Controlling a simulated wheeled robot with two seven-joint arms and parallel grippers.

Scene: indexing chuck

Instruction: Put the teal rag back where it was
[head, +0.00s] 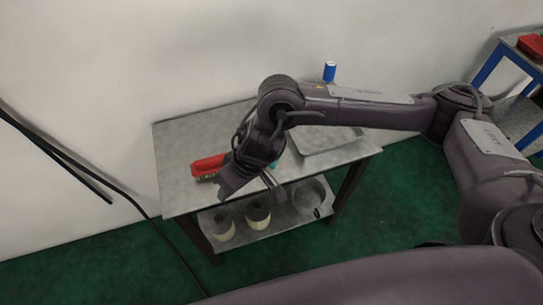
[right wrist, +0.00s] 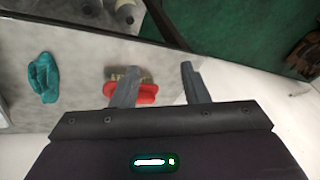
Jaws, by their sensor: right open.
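The teal rag (right wrist: 43,77) lies crumpled on the grey table top, left of my right gripper in the right wrist view. In the head view only a small teal bit (head: 273,165) shows past my arm; the rest is hidden. My right gripper (right wrist: 157,66) is open and empty, with its fingers spread. In the head view the gripper (head: 245,187) is over the table's front part, just right of a red-handled brush (head: 207,166). The brush (right wrist: 140,93) shows partly behind one finger in the wrist view. My left gripper is not in view.
A shallow metal tray (head: 325,140) is on the table's right half, and a blue can (head: 330,71) stands at its back edge. The lower shelf (head: 285,221) holds pale-banded cans and a round bowl. A blue-legged table (head: 487,68) stands at far right.

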